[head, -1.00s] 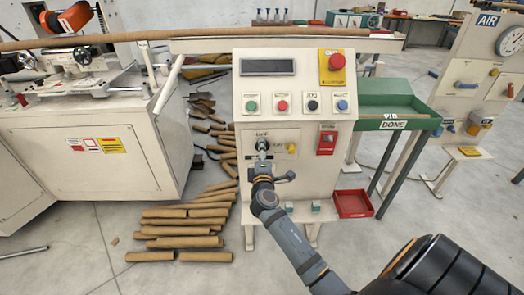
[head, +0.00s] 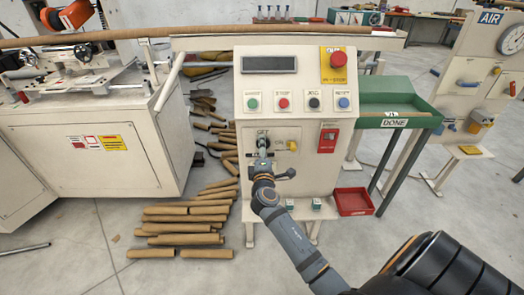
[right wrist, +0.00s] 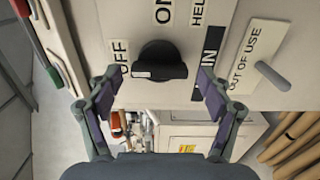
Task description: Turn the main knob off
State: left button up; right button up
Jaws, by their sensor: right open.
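The black main knob (right wrist: 160,62) is in the middle of the right wrist view, on a cream panel. Its bar lies across the picture, with a small white mark at the end near the OFF label (right wrist: 120,62). The ON label (right wrist: 165,12) is at the top, and the MAIN label (right wrist: 208,62) is on the other side. My right gripper (right wrist: 157,79) is open, with one finger on each side of the knob; I cannot tell whether they touch it. In the head view, the right gripper (head: 263,165) is just below the knob on the cabinet front. My left gripper is not in view.
An OUT OF USE plate with a grey lever (right wrist: 272,76) sits beside the knob. A yellow knob (head: 292,146), a red box (head: 327,140) and a red stop button (head: 338,60) are also on the cabinet. Cardboard tubes (head: 180,238) lie on the floor to the left.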

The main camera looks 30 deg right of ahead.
jog(key=shift+s, duration=0.1)
jog(key=v, duration=1.2)
